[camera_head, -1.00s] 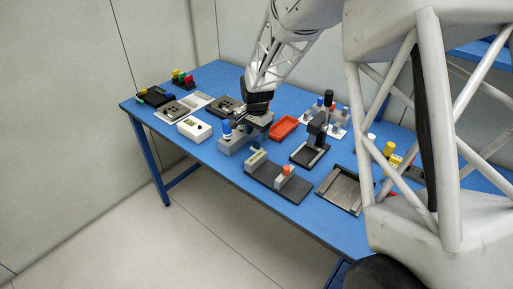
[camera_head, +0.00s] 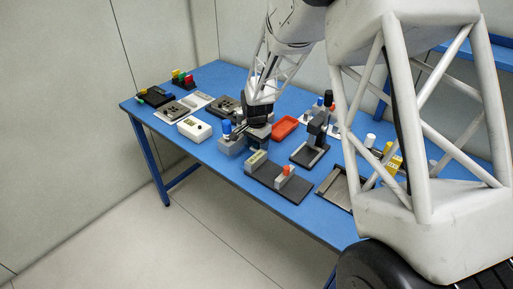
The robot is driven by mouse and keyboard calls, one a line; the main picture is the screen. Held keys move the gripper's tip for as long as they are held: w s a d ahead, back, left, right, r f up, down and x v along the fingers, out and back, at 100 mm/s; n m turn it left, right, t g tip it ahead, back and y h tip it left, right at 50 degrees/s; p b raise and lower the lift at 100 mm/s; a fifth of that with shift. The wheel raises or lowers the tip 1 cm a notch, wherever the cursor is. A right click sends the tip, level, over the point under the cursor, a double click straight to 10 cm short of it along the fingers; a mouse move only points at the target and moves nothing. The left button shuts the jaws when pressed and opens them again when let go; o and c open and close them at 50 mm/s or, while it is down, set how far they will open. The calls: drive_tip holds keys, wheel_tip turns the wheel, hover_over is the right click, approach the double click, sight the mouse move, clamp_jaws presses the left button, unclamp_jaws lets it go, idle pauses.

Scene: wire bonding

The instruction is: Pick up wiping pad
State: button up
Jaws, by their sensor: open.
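I cannot tell for sure which object is the wiping pad. A dark base plate (camera_head: 272,182) near the table's front edge carries a small pale yellowish-green block (camera_head: 257,158) at its left and a grey block with an orange top (camera_head: 286,173) at its right. My gripper (camera_head: 257,143) is low over the middle of the table, just behind the pale block and right beside a grey fixture with a blue knob (camera_head: 228,134). Its jaws are open, but the fingertips are small and dark, and I cannot tell if they touch anything.
An orange-red tray (camera_head: 284,128) lies right of my gripper. A dark upright stand (camera_head: 315,137) is further right. A white box (camera_head: 194,129) and grey fixtures stand left. A metal tray (camera_head: 336,188) is at the right front. Bare blue table shows along the front left edge.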

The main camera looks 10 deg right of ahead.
sight(256, 142)
drive_tip(key=shift+c, duration=0.2)
drive_tip(key=c, duration=1)
drive_tip(key=shift+r, duration=0.15)
drive_tip(key=shift+r, duration=4.85)
